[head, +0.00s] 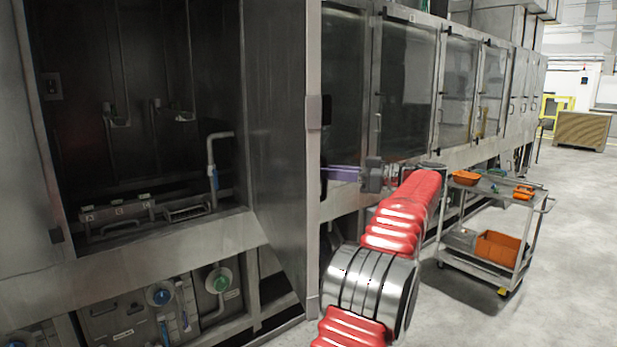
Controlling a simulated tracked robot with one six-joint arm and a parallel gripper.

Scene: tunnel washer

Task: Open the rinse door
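A tall grey metal door (279,130) stands swung out from an open, dark compartment (140,110) at the left. I see no readable label that tells whether it is the rinse door. My red arm reaches up from the bottom middle, and my gripper (340,173) with purple fingers points left at the free edge of this door. The fingertips meet or pass behind the door's edge in the picture; I cannot tell whether they touch it. The gap between the fingers is too small to judge. Further glazed doors (407,85) to the right look shut.
A grey cart (487,265) with orange bins (500,248) stands right of my arm. Valves with blue and green knobs (218,281) sit below the open compartment. The floor at the right is clear, with a wooden crate (583,130) far back.

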